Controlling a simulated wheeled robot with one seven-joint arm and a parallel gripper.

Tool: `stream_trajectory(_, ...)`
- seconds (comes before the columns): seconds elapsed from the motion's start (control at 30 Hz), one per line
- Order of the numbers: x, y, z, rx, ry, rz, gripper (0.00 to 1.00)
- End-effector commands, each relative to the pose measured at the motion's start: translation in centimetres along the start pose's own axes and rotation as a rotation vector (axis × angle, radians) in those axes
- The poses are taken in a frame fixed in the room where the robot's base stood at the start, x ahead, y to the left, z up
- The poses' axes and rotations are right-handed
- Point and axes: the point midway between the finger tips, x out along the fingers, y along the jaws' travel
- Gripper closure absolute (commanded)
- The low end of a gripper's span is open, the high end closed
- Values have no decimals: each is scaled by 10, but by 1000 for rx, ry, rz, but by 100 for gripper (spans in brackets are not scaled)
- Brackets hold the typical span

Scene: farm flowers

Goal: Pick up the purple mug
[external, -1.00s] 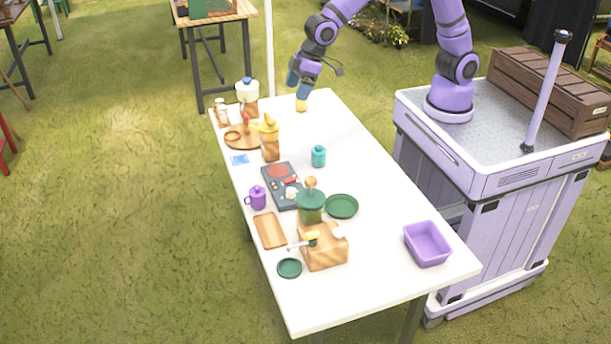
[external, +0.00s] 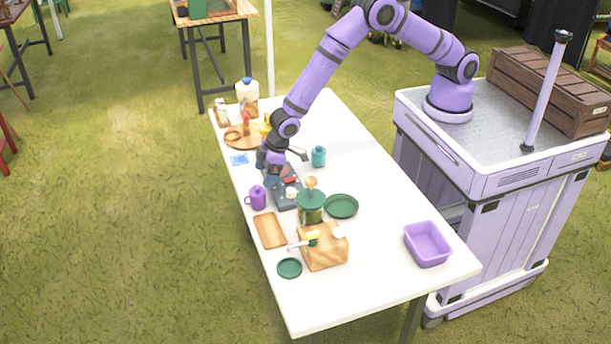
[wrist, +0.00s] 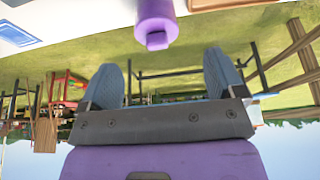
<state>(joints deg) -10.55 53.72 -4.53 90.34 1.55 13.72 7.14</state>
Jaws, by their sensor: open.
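The purple mug (external: 257,198) stands upright near the left edge of the white table (external: 375,265), with its handle on the left. In the wrist view a purple mug (wrist: 156,20) shows at the top centre, ahead of the fingers and apart from them. My gripper (external: 268,172) is over the table just behind the mug, close to the dark cooktop, and touches no mug. In the wrist view my gripper (wrist: 171,78) has its two blue-grey fingers spread with nothing between them.
The dark cooktop (external: 286,197) is right of the mug. A wooden tray (external: 270,230) lies in front of it. A green pot (external: 311,207), a green plate (external: 342,206) and a teal jar (external: 318,156) stand to the right. A purple bin (external: 427,244) is at the front right.

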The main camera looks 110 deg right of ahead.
Motion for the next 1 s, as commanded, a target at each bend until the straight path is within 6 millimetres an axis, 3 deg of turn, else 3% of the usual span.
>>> stream_trajectory(0.1, 18, 0, 0, 0, -2, 0, 12)
stream_trajectory(0.43, 41, 1, -2, 0, -1, 0, 12)
stream_trajectory(0.73, 78, 4, -9, 0, -1, 0, 12)
stream_trajectory(1.0, 85, 4, -10, 0, 0, 0, 12)
